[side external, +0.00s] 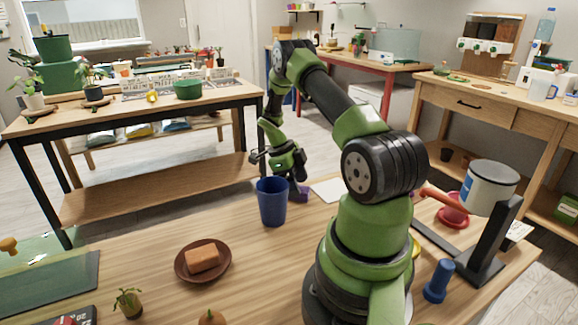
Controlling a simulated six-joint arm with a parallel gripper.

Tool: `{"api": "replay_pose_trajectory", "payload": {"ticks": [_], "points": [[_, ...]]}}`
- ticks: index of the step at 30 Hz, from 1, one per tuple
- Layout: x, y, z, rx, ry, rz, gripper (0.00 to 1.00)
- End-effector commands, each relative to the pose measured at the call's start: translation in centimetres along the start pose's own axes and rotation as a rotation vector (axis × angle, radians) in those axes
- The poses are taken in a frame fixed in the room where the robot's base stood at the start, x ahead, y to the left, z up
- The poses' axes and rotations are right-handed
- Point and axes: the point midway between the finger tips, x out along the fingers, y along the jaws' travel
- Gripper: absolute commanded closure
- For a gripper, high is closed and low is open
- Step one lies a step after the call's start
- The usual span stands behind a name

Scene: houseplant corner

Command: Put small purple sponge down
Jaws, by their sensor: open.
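The small purple sponge (302,194) is on the wooden table, just right of a blue cup and near the table's far edge. My gripper (296,184) is directly above it, pointing down, and it is open. The fingertips are close to the sponge. The cup's rim and my gripper partly cover this area, so I cannot tell whether the fingers touch the sponge.
The blue cup (272,203) stands close beside my gripper on the left. A white sheet (327,190) lies to the right. A brown saucer (180,268) holds an orange-brown block (202,259). Bare table (150,236) lies further left.

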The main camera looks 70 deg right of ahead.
Motion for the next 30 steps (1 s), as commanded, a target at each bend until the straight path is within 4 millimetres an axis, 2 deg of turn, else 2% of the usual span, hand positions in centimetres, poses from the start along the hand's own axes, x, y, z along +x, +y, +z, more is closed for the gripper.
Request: {"api": "replay_pose_trajectory", "payload": {"ticks": [12, 20, 23, 25, 30], "points": [[-8.8, 0.0, 0.1, -0.001, -0.005, -0.004, 0.33], [-11.8, 0.4, 0.1, -0.039, -0.016, -0.01, 0.33], [-14.4, 2.0, 0.3, -0.178, -0.066, -0.041, 0.33], [-17.1, 4.0, 0.3, -0.346, -0.122, -0.082, 0.33], [-23.4, 11.1, -0.9, -0.874, -0.274, -0.242, 0.33]]}}
